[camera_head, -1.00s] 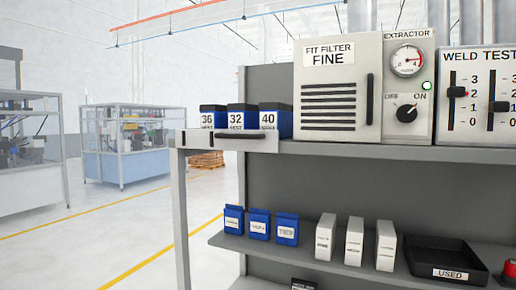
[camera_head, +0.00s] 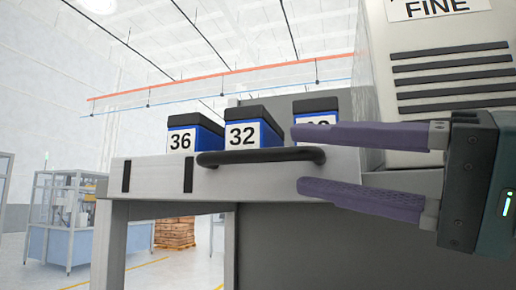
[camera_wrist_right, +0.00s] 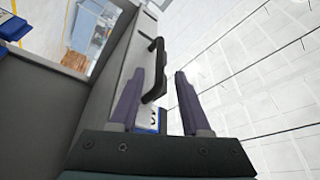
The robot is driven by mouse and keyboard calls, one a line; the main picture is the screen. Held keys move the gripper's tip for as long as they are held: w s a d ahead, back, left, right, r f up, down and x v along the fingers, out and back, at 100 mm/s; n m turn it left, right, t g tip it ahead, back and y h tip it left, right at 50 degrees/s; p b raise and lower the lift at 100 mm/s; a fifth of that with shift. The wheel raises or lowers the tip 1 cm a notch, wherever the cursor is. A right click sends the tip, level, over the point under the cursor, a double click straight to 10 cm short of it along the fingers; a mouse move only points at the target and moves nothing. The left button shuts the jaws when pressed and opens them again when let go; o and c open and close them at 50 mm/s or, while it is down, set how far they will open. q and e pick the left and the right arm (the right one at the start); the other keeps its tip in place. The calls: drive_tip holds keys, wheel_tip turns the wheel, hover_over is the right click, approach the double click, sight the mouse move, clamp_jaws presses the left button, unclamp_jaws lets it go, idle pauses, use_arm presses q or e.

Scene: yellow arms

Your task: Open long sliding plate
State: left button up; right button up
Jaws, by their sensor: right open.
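The long sliding plate (camera_head: 155,178) is a light grey front panel with two dark vertical marks. It carries a black bar handle (camera_head: 262,156), which also shows in the right wrist view (camera_wrist_right: 155,72). My right gripper (camera_head: 298,159) comes in from the right with purple fingers spread, one above and one below the handle's right end. In the right wrist view the handle appears between the open fingers (camera_wrist_right: 160,73), closer to the left one; I cannot tell whether they touch. My left gripper is not in view.
Blue boxes with black lids marked 36 (camera_head: 181,141) and 32 (camera_head: 241,135) stand behind the plate. A third box (camera_head: 316,105) is partly hidden by my upper finger. The fume filter unit (camera_head: 440,75) stands at the right.

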sight(278, 152)
drive_tip(key=x, duration=0.1)
drive_tip(key=p+x, duration=0.1)
drive_tip(key=x, duration=0.1)
drive_tip(key=p+x, duration=0.1)
drive_tip(key=shift+w+a+r, duration=0.1)
drive_tip(key=shift+a+r, duration=0.25)
drive_tip(key=shift+w+a+f+p, duration=0.1)
drive_tip(key=shift+w+a+p, duration=0.35)
drive_tip(key=shift+a, duration=0.1)
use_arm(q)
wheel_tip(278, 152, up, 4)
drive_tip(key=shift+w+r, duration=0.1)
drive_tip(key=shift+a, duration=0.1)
use_arm(e)
clamp_jaws()
